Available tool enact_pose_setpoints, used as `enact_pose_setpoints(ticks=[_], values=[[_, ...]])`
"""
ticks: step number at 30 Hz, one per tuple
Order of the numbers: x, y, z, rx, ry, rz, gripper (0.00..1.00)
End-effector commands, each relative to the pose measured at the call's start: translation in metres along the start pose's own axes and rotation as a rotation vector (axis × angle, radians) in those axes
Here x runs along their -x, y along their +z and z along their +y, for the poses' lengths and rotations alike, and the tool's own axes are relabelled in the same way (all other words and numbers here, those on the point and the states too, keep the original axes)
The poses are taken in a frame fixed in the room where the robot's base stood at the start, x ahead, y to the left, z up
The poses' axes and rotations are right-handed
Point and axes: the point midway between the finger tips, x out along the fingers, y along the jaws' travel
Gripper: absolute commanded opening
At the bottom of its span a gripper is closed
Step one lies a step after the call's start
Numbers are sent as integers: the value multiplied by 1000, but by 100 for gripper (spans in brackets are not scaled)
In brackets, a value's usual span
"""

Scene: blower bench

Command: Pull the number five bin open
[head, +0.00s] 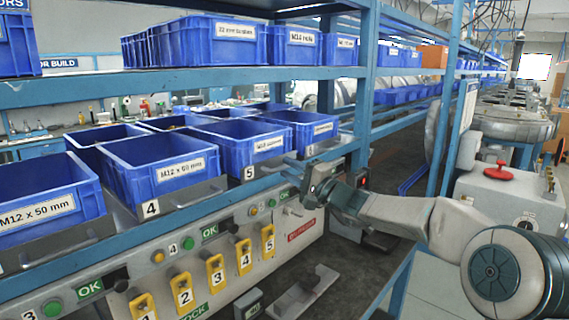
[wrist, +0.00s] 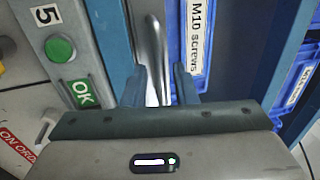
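The number five bin (head: 232,143) is a blue open-top bin on the middle shelf, with a white label and the 5 plate (head: 249,173) at its lower front left. My gripper (head: 318,180) is in front of the shelf edge, to the right of the 5 plate. In the wrist view my gripper (wrist: 160,88) is open, its two fingers on either side of a pale metal handle bar (wrist: 152,42). Whether they touch it I cannot tell. A blue bin front labelled M10 screws (wrist: 195,45) lies just beyond the bar. The 5 mark (wrist: 46,16) is on the panel at left.
The number four bin (head: 160,167) stands to the left, and another blue bin (head: 305,130) to the right. Below runs a control panel with a green button (wrist: 60,49), OK lights and yellow numbered tags (head: 268,240).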

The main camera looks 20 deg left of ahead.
Motion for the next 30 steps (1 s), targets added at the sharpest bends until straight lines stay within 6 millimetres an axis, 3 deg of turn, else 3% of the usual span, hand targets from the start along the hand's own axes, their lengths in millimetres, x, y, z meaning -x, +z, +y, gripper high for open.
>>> enact_pose_setpoints(ticks=[6,16,19,30], values=[[-20,0,-1,1,0,0,26],[-22,0,0,1,1,0,26],[-22,0,0,1,1,0,0],[-12,0,1,4,1,1,0]])
